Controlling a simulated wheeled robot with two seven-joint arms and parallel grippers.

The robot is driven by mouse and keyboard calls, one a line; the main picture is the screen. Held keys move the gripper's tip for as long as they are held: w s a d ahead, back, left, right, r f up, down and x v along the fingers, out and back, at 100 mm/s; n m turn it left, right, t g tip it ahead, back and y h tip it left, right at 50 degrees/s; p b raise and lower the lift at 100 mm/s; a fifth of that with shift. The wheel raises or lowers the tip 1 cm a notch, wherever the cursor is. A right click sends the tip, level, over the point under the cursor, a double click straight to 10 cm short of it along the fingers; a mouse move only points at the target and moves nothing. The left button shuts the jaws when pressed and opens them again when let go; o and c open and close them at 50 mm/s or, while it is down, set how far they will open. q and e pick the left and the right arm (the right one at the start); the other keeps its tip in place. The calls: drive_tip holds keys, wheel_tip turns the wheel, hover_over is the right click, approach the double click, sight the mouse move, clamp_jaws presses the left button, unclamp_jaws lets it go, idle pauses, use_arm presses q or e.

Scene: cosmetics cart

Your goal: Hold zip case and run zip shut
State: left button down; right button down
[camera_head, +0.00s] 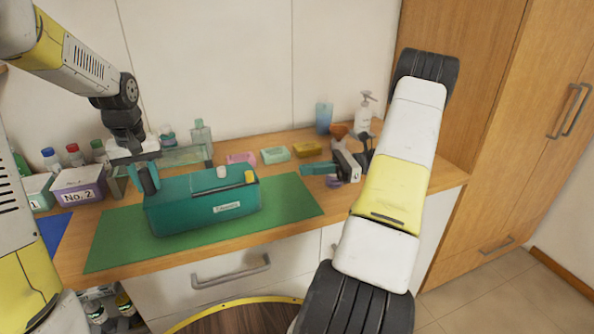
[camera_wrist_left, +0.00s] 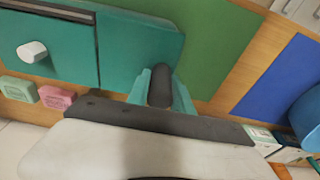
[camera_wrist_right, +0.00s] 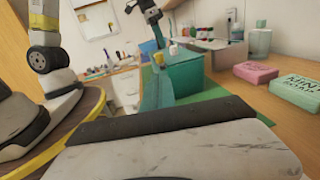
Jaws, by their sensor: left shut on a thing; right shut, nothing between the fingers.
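The teal zip case (camera_head: 180,214) lies on a green mat (camera_head: 112,237), with a white label on its front. My left gripper (camera_head: 147,178) is shut on a dark tab (camera_wrist_left: 160,87) at the case's left end. A white knob (camera_head: 222,172) stands on the case's top, and it also shows in the left wrist view (camera_wrist_left: 32,52). A yellow piece (camera_head: 249,177) sits near the top's right end. A dark strip runs along the top; I cannot tell how far the zip is closed. My right gripper (camera_head: 308,169) is shut and empty, right of the case and apart from it.
A pump bottle (camera_head: 364,112) and blue cup (camera_head: 323,118) stand at the back right. A purple No. 2 box (camera_head: 79,187) stands at the left. The mat's right part is clear.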

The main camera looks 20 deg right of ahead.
approach(235, 189)
drive_tip(key=shift+w+a+r, duration=0.35)
drive_tip(key=shift+w+r, duration=0.15)
drive_tip(key=shift+r, duration=0.1)
drive_tip(key=shift+w+a+r, duration=0.4)
drive_tip(key=shift+w+r, duration=0.1)
drive_tip(key=shift+r, duration=0.1)
drive_tip(key=a, duration=0.8)
drive_tip(key=shift+s+a, duration=0.2)
drive_tip(key=shift+a, duration=0.1)
drive_tip(key=shift+d, duration=0.1)
